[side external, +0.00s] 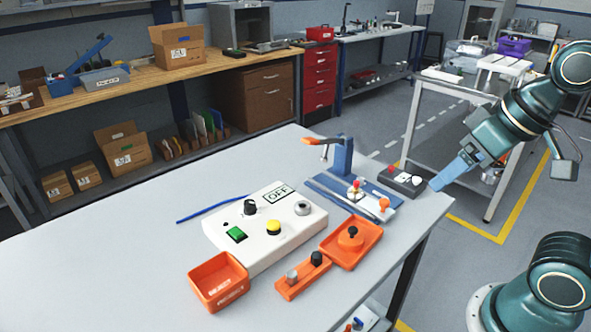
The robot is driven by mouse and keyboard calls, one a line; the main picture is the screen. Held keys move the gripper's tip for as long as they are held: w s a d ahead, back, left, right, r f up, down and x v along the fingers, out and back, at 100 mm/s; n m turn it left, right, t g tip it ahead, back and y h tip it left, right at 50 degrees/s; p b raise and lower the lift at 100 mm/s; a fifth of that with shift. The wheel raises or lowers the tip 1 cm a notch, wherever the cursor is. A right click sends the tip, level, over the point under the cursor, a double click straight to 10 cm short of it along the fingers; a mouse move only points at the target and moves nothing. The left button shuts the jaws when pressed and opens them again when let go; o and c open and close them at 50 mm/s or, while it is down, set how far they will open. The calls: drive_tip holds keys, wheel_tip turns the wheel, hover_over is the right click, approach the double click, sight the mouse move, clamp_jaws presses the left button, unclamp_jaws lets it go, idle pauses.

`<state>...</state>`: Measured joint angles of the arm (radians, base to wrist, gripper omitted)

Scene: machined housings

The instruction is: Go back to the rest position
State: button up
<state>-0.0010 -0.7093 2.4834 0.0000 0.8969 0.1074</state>
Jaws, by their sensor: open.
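My gripper (445,178) is at the right, over the table's right edge, close to a dark control box (404,181). Its blue fingers point down and left, and I see nothing held between them. The arm reaches in from the right side of the view.
An orange bin (219,281), an orange block with knobs (303,276) and an orange tray (351,243) stand at the table's front. A blue fixture with an orange-handled clamp (342,157) stands behind. A grey cart (465,95) is beyond my gripper. The table's left is mostly clear.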

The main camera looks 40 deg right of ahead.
drive_tip(key=shift+s+n, duration=0.4)
drive_tip(key=shift+n, duration=0.2)
